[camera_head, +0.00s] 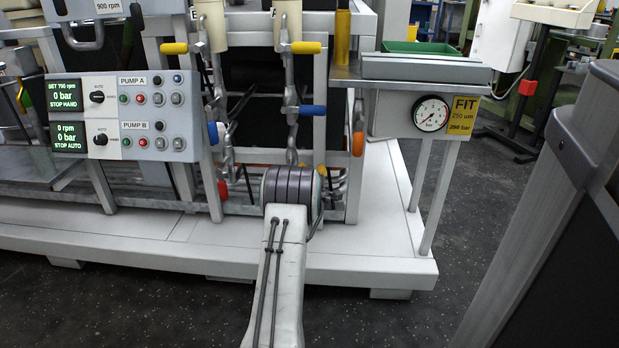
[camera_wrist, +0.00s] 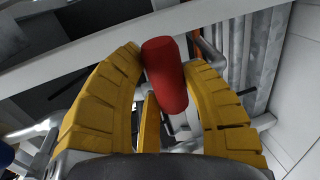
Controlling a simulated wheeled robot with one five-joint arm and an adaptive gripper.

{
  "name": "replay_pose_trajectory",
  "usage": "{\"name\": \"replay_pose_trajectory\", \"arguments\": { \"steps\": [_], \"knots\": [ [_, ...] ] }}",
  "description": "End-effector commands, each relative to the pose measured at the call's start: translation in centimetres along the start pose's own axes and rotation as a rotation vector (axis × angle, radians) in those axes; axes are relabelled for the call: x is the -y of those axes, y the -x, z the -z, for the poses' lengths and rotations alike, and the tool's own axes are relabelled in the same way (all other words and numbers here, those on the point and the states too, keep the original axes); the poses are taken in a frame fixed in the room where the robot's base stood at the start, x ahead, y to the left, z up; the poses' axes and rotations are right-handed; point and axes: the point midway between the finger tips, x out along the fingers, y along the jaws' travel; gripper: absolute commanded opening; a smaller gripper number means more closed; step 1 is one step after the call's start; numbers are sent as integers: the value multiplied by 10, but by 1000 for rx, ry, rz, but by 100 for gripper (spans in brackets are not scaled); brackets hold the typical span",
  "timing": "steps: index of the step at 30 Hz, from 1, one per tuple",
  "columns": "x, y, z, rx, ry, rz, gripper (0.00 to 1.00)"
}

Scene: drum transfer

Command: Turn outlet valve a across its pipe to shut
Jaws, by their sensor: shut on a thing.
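The handle's far end stands out between the fingertips. In the head view my gripper is hidden behind my own arm, low in front of the right-hand pipe column (camera_head: 291,90). Another red handle (camera_head: 222,189) shows at the foot of the left-hand column (camera_head: 217,80). No label for outlet valve a is readable, and I cannot tell how the held handle lies against its pipe.
Yellow handles (camera_head: 306,47) and blue handles (camera_head: 305,110) stick out from the columns above my arm. A pump panel (camera_head: 128,117) stands left, a pressure gauge (camera_head: 431,113) right. A white skid base (camera_head: 390,245) runs below. Dark floor (camera_head: 480,220) is open to the right.

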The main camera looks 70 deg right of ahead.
Motion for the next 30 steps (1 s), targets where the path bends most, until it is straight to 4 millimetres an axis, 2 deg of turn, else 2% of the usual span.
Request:
{"name": "replay_pose_trajectory", "arguments": {
  "steps": [14, 15, 23, 30],
  "knots": [
    [-3, -2, -1, 1, 14, -5, 4],
    [-3, -2, -1, 1, 14, -5, 44],
    [-2, -2, -1, 1, 11, -2, 67],
    [-1, -2, -1, 1, 9, -1, 68]
  ]
}}
